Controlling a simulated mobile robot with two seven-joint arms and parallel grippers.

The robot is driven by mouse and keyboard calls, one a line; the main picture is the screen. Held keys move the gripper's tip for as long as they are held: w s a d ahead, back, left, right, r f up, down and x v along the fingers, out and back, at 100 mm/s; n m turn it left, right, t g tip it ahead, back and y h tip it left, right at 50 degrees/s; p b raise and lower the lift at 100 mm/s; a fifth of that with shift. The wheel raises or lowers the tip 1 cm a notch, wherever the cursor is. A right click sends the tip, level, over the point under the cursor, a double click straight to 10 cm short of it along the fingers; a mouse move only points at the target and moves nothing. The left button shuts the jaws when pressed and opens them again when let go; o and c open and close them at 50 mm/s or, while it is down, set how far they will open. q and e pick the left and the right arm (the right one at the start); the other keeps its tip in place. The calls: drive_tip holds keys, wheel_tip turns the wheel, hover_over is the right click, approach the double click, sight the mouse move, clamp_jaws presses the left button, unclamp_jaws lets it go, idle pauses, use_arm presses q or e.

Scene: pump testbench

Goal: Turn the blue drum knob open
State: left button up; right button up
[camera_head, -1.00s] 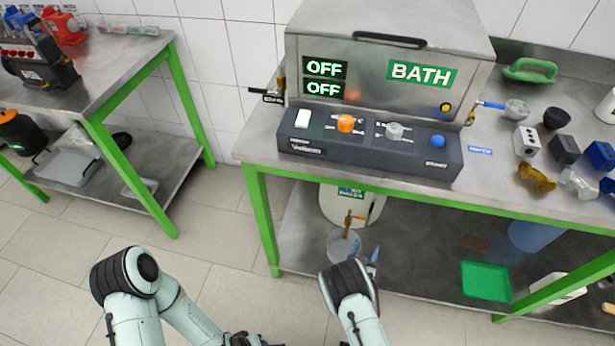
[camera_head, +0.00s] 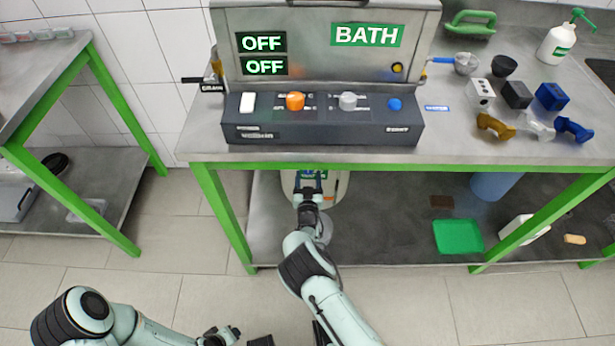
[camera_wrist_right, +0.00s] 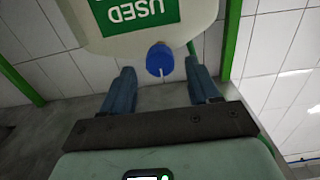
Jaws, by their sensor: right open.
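The blue knob (camera_wrist_right: 160,60) is on the white drum (camera_wrist_right: 205,22) with a green "USED" label, in the right wrist view. A thin light bar shows on the knob. My right gripper (camera_wrist_right: 159,78) is open, its two blue fingers on either side of the knob with gaps visible. In the head view the drum (camera_head: 342,184) stands under the bench, mostly hidden by my right gripper (camera_head: 311,190), which reaches in front of it. The knob is hidden there. My left gripper (camera_head: 222,336) is low at the bottom edge, its fingers unclear.
The bench (camera_head: 300,158) has green legs, and its front edge is above my right arm. The BATH unit (camera_head: 325,50) stands on top. A green tray (camera_head: 457,237) lies on the lower shelf to the right.

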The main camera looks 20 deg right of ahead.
use_arm(q)
drive_tip(key=shift+s+a+f, duration=0.15)
drive_tip(key=shift+s+f, duration=0.3)
drive_tip(key=shift+f, duration=0.1)
use_arm(e)
drive_tip(key=shift+x, duration=0.8)
drive_tip(key=c, duration=1)
drive_tip(key=shift+c, duration=0.2)
